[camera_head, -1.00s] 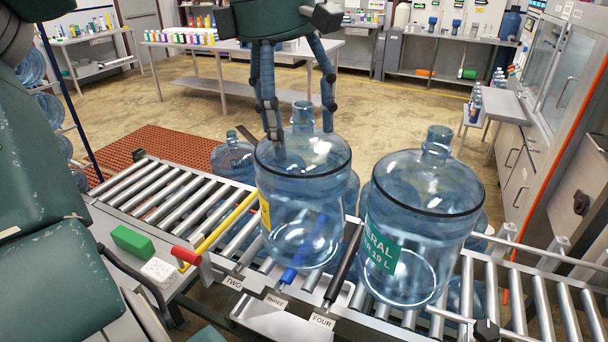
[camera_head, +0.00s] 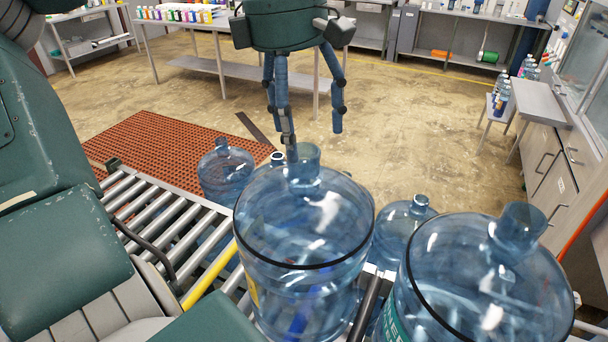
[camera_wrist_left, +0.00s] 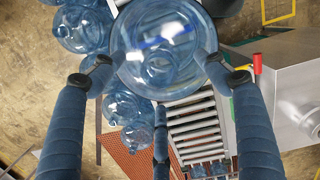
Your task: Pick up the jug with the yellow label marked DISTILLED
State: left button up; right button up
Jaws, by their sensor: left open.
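The jug with the yellow label (camera_head: 304,225) is a clear blue jug standing upright on the roller conveyor. Only a strip of its yellow label (camera_head: 253,291) shows at its left side, and no wording can be read. My left gripper (camera_head: 312,138) hangs from above by the jug's neck, fingers spread. One fingertip overlaps the neck in the head view; I cannot tell whether it touches. The left wrist view looks down on a clear jug (camera_wrist_left: 140,32) between the spread fingers of my left gripper (camera_wrist_left: 160,75). My right gripper is not in view.
A jug with a green label (camera_head: 480,285) stands close on the right. Other jugs stand behind, one at the left (camera_head: 225,172) and one between the two front jugs (camera_head: 402,230). Conveyor rollers (camera_head: 150,205) run to the left. The floor beyond is open.

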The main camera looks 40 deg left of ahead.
aim_at(303, 150)
pick_arm(q)
jog(key=shift+s+d+f, duration=0.1)
jog(key=shift+f, duration=0.65)
jog(key=shift+f+p, duration=0.35)
jog(key=f, duration=0.1)
jog(key=f+p, duration=0.1)
jog(key=f, duration=0.1)
jog(key=shift+w+a+f+p, duration=0.3)
jog(key=shift+w+f+p, duration=0.05)
jog(key=shift+f, duration=0.5)
jog(key=shift+d, duration=0.1)
jog(key=c, duration=1.6)
jog(key=shift+w+r, duration=0.1)
grip_shut()
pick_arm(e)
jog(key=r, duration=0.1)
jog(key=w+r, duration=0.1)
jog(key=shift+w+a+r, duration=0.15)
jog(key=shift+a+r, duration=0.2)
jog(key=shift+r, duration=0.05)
pick_arm(q)
jog(key=shift+r, duration=0.1)
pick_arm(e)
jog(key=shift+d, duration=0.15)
